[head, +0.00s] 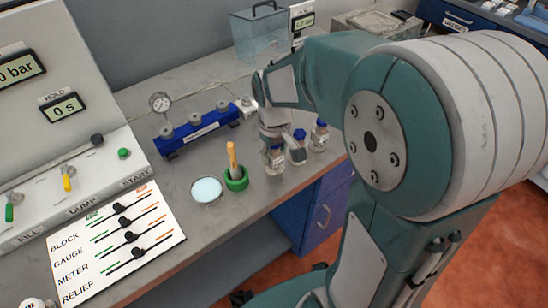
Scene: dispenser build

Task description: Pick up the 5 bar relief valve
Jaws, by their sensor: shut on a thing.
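My gripper (285,136) points down over the right part of the grey bench, among a group of small clear bottle-like pieces. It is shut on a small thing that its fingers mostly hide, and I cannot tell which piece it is. One such piece (275,161) shows just below the left finger. A blue-topped one (297,154) shows below the right finger. Another blue-capped one (319,136) stands upright to the right, apart from the gripper. No 5 bar marking is readable, so I cannot pick out the relief valve by its label.
A blue manifold (200,131) with a gauge (160,103) lies behind and left. A green holder (236,180) with an orange-handled tool and a pale round dish (207,190) stand in front. A control panel (75,190) and slider card (118,240) fill the left. The bench edge is near.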

